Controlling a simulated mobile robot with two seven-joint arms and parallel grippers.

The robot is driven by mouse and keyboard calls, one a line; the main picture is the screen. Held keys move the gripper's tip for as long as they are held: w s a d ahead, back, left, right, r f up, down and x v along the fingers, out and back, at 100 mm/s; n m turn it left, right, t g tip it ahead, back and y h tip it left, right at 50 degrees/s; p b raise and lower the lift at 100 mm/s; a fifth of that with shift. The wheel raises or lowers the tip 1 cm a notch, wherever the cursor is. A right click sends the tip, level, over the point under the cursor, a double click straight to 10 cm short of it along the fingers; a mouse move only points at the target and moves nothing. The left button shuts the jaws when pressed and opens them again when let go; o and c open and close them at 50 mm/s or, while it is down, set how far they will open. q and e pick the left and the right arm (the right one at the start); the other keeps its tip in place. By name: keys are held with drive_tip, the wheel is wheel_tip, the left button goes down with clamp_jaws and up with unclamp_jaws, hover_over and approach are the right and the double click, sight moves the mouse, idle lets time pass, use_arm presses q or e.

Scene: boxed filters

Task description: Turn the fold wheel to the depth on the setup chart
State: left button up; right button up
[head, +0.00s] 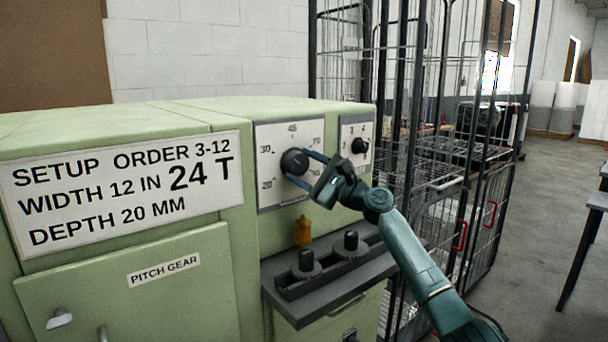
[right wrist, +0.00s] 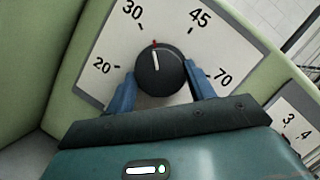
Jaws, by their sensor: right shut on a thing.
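The setup chart (head: 125,190) on the green machine reads "SETUP ORDER 3-12, WIDTH 12 IN, 24 T, DEPTH 20 MM". The fold wheel (head: 294,162) is a round black knob on a white dial plate marked 20, 30, 45 and 70. In the right wrist view, the wheel (right wrist: 160,72) has a white line pointing between 30 and 45, nearer 30, towards a small red mark. My right gripper (head: 305,164) is shut on the wheel, with one blue finger on each side. It also shows in the right wrist view (right wrist: 160,92). My left gripper is out of view.
A smaller dial with a black knob (head: 360,146) sits just right of the wheel. Below are an orange part (head: 302,231) and a dark shelf (head: 320,303) holding two black-knobbed pieces. A wire cage (head: 455,180) stands close on the right.

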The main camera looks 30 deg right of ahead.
drive_tip(key=n+g, duration=0.1)
drive_tip(key=n, duration=0.2)
drive_tip(key=shift+d+r+b, duration=0.1)
drive_tip(key=shift+r+b, duration=0.05)
drive_tip(key=shift+b, duration=0.15)
drive_tip(key=n+g, duration=0.1)
drive_tip(key=n, duration=0.2)
drive_tip(key=shift+r+y, duration=0.2)
drive_tip(key=shift+y, duration=0.1)
drive_tip(key=n, duration=0.1)
drive_tip(key=n+g+p, duration=0.1)
drive_tip(key=n, duration=0.1)
drive_tip(key=n+g+p, duration=0.1)
drive_tip(key=n, duration=0.1)
drive_tip(key=shift+r+h, duration=0.3)
drive_tip(key=shift+h, duration=0.1)
drive_tip(key=shift+n+p, duration=0.55)
drive_tip(key=shift+n, duration=0.25)
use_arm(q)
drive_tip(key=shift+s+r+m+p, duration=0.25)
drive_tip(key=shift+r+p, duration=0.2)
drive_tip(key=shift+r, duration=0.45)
use_arm(e)
drive_tip(key=shift+n+g+h, duration=0.4)
drive_tip(key=shift+n+h, duration=0.1)
drive_tip(key=shift+n, duration=0.2)
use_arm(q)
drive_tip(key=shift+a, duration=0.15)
